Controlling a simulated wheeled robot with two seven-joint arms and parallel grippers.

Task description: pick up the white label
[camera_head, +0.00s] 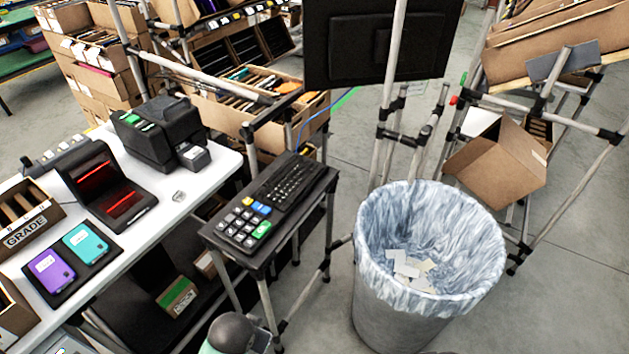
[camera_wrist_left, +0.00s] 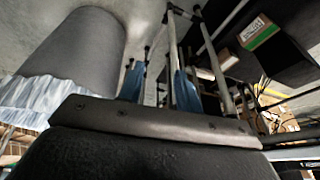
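A small whitish piece (camera_head: 179,196) lies on the white table in front of the black printer; it may be a label, but it is too small to tell. The printer (camera_head: 158,134) has a pale patch (camera_head: 192,152) on its front unit. Several whitish paper pieces (camera_head: 408,268) lie inside the lined bin. My left gripper (camera_wrist_left: 160,88) shows in the left wrist view with two blue-tipped fingers apart and nothing between them. In the head view its fingers are not visible. My right gripper is in neither view.
The white table (camera_head: 150,232) also holds a red-lit scanner (camera_head: 108,187) and a tray with purple and teal devices (camera_head: 75,262). A keyboard stand (camera_head: 270,208) and the bin (camera_head: 385,318) stand to its right. A monitor (camera_head: 378,42) rises behind.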

